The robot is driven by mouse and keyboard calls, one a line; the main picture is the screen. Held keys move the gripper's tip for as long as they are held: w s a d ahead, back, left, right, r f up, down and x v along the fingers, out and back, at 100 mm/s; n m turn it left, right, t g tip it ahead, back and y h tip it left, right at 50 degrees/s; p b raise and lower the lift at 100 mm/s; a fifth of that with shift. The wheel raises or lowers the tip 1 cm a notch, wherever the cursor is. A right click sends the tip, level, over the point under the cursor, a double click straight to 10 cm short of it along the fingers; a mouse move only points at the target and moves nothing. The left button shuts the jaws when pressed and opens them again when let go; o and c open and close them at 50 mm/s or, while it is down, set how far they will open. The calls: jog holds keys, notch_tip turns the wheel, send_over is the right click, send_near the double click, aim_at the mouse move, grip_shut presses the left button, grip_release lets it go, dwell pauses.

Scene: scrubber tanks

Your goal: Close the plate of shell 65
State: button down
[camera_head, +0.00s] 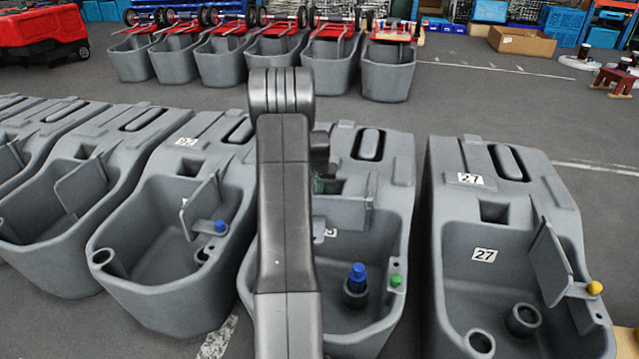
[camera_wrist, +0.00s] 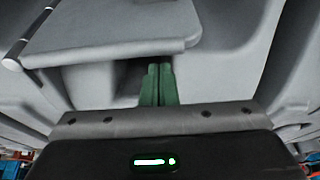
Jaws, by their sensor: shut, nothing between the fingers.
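My arm stands in front of a middle grey shell (camera_head: 385,180) in the head view and hides part of it. No 65 can be read; this shell's label is mostly covered. A grey plate (camera_head: 345,207) shows at its opening, just right of my arm. In the wrist view a flat grey plate (camera_wrist: 115,30) with a rod at its left end spans the upper left. My gripper (camera_wrist: 157,68) has green fingers pressed together and empty, their tips close by the plate's lower edge. Whether they touch cannot be told. Only a bit of green shows in the head view (camera_head: 319,186).
A shell labelled 27 (camera_head: 450,220) stands to the right, its plate (camera_head: 550,262) raised. Another shell (camera_head: 150,235) with a raised plate stands left. The middle shell has a blue cap (camera_head: 357,278) and green knob (camera_head: 396,281).

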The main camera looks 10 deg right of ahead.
jog(key=shift+s+a, duration=0.1)
jog(key=shift+s, duration=0.15)
jog(key=shift+s, duration=0.1)
